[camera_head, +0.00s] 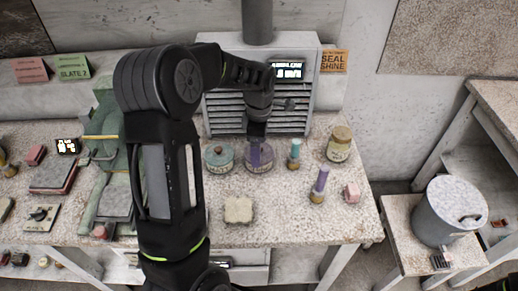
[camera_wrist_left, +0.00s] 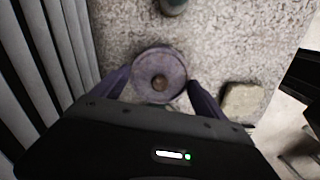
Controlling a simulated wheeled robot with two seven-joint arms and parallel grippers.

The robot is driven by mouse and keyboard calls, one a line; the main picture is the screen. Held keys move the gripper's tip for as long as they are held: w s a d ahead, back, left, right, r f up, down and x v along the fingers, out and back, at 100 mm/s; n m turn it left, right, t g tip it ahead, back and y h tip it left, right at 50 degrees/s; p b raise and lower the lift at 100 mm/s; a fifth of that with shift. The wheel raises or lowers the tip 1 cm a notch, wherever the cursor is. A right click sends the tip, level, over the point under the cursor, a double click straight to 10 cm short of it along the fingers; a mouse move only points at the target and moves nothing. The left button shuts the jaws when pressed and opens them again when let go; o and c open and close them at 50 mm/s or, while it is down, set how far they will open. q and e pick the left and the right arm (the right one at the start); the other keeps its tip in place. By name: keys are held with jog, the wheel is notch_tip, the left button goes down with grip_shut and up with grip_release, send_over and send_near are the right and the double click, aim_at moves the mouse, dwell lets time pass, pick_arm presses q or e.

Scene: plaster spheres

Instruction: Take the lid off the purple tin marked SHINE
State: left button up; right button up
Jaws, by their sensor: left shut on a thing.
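The purple tin (camera_head: 259,165) stands on the speckled bench in front of the grey vented unit. Its writing is too small to read. My left gripper (camera_head: 258,150) points down over it, with its fingers shut on the round purple lid. In the left wrist view the lid (camera_wrist_left: 148,65), with a small brownish knob in its centre, sits between the two fingers of my left gripper (camera_wrist_left: 161,88). I cannot tell whether the lid still touches the tin body. My right gripper is not in view.
A teal-lidded tin (camera_head: 219,159) stands close left of the purple tin. A teal-topped bottle (camera_head: 294,153), a purple-topped bottle (camera_head: 319,185) and a tan-lidded jar (camera_head: 339,145) stand to its right. A pale slab (camera_head: 238,210) lies in front. Bare bench shows around the slab.

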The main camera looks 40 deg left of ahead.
pick_arm(q)
notch_tip(320, 180, up, 10)
jog(key=b, duration=0.1)
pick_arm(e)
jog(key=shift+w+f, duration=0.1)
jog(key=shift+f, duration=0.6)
pick_arm(q)
jog(key=shift+a+f+b, duration=0.1)
jog(key=shift+b, duration=0.25)
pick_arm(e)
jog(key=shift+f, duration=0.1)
